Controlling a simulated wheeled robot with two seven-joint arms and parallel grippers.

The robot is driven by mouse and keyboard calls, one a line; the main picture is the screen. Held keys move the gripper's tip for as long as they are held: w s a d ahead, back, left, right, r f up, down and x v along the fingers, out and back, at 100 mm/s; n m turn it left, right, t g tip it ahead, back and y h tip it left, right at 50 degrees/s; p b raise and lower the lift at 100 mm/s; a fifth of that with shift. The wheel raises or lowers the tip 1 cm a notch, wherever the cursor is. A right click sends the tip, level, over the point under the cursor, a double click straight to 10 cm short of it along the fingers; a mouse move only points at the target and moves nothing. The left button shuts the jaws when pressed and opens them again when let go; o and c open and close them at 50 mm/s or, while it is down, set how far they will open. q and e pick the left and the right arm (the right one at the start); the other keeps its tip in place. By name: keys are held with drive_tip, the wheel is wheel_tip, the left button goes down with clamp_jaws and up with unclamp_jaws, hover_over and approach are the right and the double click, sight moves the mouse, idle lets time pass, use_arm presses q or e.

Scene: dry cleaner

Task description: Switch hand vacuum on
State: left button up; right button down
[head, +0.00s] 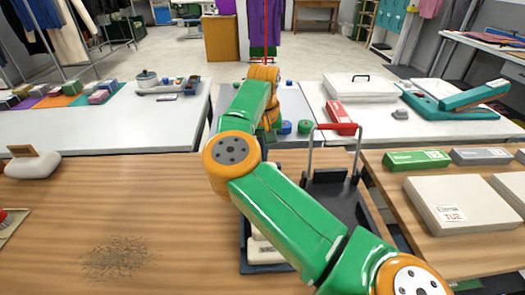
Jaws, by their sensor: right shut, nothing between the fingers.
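I cannot pick out the hand vacuum for certain. A pale rounded body with a tan block on top (33,164) rests on the wooden counter at the far left. I cannot tell whether it is the vacuum. A pale object (263,251) sits at the front of a black frame (335,196), partly hidden behind my right arm. My right arm crosses the middle of the view. Its gripper (265,150) is small and mostly hidden behind the forearm. It is shut and empty. I see no contact with anything. My left gripper is out of view.
A dark lint patch (120,262) lies on the wooden counter (130,205), which is otherwise clear around it. A red-bristled brush (10,222) is at the left edge. Flat boxes (462,215) lie at right. A grey handle with a red grip (336,127) rises behind the black frame.

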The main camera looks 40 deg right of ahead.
drive_tip(key=shift+f+b, duration=0.6)
drive_tip(key=shift+f, duration=0.25)
idle(0.3)
wheel_tip(320, 180, up, 7)
drive_tip(key=p, duration=0.6)
